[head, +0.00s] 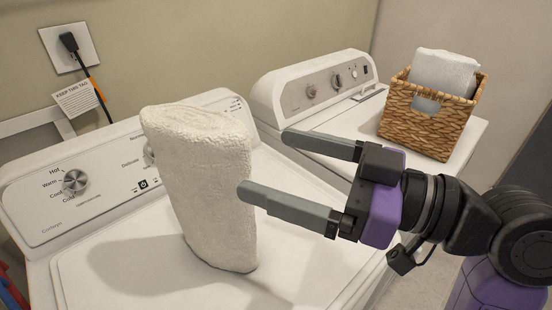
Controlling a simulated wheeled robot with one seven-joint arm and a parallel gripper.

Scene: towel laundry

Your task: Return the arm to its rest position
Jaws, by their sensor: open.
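My gripper (264,166) is open, with its two grey fingers apart and pointing left. Nothing is held between them. A folded white towel (200,185) stands upright on the lid of the left machine, left of my fingers. The tip of the nearer finger overlaps the towel's right edge in the picture; I cannot tell whether they touch. My arm comes in from the right side of the view.
The left white machine (120,275) has a dial panel at its back. A second white machine (330,125) stands to the right. A wicker basket (425,118) with a white towel (445,72) in it sits on that machine. A wall outlet (68,47) holds a plugged cord.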

